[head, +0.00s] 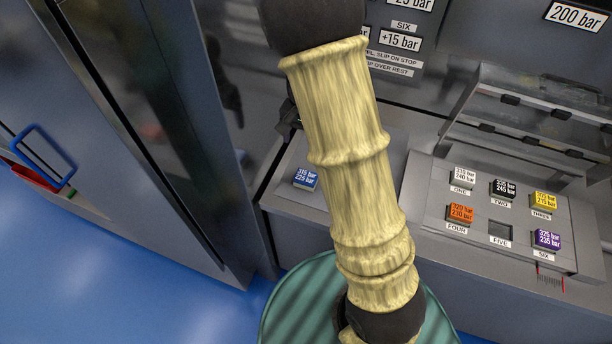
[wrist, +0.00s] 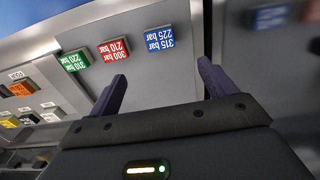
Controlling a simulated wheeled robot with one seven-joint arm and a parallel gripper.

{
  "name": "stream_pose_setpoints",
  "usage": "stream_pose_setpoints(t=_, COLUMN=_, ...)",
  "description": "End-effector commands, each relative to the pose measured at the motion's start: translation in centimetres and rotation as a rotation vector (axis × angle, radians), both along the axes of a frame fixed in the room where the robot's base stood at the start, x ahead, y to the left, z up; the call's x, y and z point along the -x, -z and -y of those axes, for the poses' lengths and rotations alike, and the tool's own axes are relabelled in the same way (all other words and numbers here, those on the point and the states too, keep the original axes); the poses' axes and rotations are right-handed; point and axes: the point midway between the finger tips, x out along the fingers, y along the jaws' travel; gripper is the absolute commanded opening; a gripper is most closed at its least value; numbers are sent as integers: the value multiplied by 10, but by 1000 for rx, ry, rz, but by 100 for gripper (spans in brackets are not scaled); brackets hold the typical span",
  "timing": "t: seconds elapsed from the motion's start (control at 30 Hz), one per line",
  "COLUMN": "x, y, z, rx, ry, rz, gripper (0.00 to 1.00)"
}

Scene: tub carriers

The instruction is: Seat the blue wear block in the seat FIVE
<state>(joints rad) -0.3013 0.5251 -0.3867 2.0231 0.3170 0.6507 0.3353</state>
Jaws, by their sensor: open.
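The blue wear block (head: 306,178), marked 315 bar over 225 bar, sits on the grey ledge left of my arm in the head view. In the wrist view the blue block (wrist: 160,39) shows upside down, beyond and between my fingertips. My gripper (wrist: 163,82) is open and empty, its two dark fingers apart and short of the block. In the head view the gripper is mostly hidden behind my arm. Seat FIVE (head: 500,231) is an empty dark square recess in the front row of the panel, between the orange block (head: 460,213) and the purple block (head: 546,239).
White (head: 463,178), black (head: 503,188) and yellow (head: 543,202) blocks fill seats ONE, TWO and THREE. Red (wrist: 113,50) and green (wrist: 72,61) blocks stand beside the blue one in the wrist view. A clear raised cover (head: 530,120) stands behind the panel.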

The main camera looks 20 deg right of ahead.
Motion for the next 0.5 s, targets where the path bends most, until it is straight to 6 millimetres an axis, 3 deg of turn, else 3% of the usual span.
stream_pose_setpoints(t=0.33, x=0, y=3, z=0, rx=0, ry=2, rz=-2, gripper=84)
stream_pose_setpoints(t=0.5, x=1, y=24, z=1, rx=1, ry=3, rz=-6, gripper=84)
